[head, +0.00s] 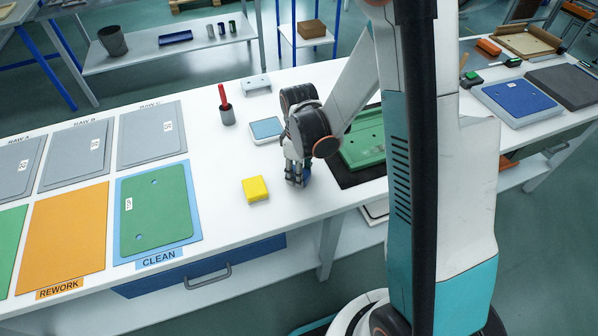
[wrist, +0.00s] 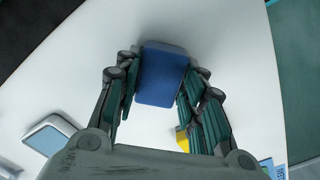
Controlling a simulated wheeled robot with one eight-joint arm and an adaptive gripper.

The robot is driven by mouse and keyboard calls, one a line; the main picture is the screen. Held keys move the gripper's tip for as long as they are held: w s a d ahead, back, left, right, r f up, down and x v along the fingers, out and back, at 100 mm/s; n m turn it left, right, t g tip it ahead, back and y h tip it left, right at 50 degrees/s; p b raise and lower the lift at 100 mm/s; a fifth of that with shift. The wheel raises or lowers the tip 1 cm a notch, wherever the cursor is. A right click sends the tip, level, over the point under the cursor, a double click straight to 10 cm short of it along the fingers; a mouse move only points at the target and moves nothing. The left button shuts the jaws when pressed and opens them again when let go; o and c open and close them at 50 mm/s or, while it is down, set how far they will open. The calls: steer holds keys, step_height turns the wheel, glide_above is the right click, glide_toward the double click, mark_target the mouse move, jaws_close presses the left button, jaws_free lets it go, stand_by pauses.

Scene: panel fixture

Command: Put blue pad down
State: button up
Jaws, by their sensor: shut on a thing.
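The blue pad (wrist: 162,78) is a small block with rounded corners. In the wrist view it sits between the two fingers of my gripper (wrist: 160,72), which is shut on it. In the head view my gripper (head: 297,180) points down low over the white table, to the right of the yellow pad (head: 255,189). Only a sliver of the blue pad (head: 306,172) shows there behind the fingers. I cannot tell whether its underside touches the table. The yellow pad lies apart from it on the table and shows partly behind a finger in the wrist view (wrist: 183,140).
A white tray with a light-blue face (head: 266,129) and a dark cup with a red stick (head: 226,108) stand behind my gripper. A green fixture (head: 362,150) on a black mat lies to the right. The CLEAN green panel (head: 156,208) lies left. White table (head: 228,240) is bare in front.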

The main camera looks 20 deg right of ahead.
steer(key=shift+f, duration=0.1)
steer(key=o, duration=1)
step_height(320, 180, up, 13)
steer(key=p, duration=0.4)
steer(key=shift+s+r+m+t, duration=1.2)
steer(key=shift+s+r+m, duration=0.3)
steer(key=shift+s+r, duration=1.05)
steer(key=shift+s+r+m+t, duration=1.2)
steer(key=shift+s+r+m, duration=0.3)
steer(key=shift+s+r, duration=1.05)
steer(key=shift+s+r+m+t, duration=1.2)
steer(key=shift+s+r+m, duration=0.3)
steer(key=shift+s+r, duration=1.05)
